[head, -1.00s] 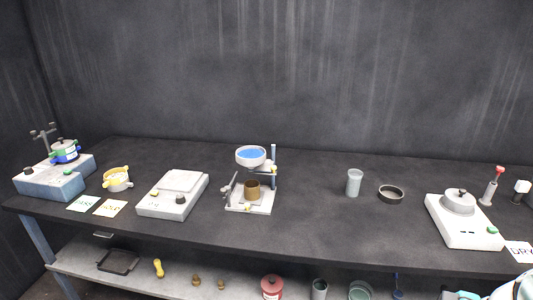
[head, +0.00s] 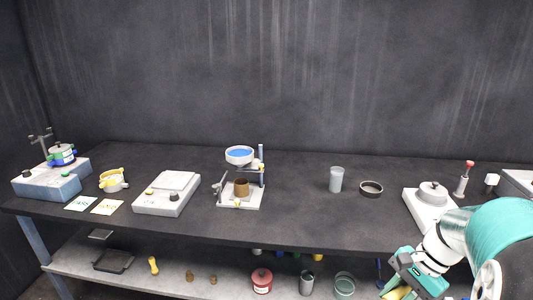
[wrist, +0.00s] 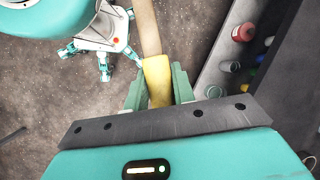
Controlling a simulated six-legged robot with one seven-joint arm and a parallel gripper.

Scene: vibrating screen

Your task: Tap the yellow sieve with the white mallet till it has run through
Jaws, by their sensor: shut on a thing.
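The yellow sieve (head: 112,180), a pale pan with a yellow rim and side lugs, sits at the left of the bench, behind two small cards. A small upright tool with a white head (head: 492,180) stands at the far right of the bench; it looks like the white mallet. My gripper (wrist: 158,88) is shut on a yellow block-like grip with a long tan strip running beyond it; I cannot tell what tool this is. In the head view my gripper (head: 402,285) is low at the right, in front of the bench, far from the sieve.
A blue-grey shaker (head: 48,182) with a green-and-blue pot, a white balance (head: 167,194) and a stand with a blue-filled funnel (head: 240,155) stand along the bench. A glass (head: 336,179) and dark ring (head: 371,189) are right of centre. The lower shelf (head: 215,265) holds jars.

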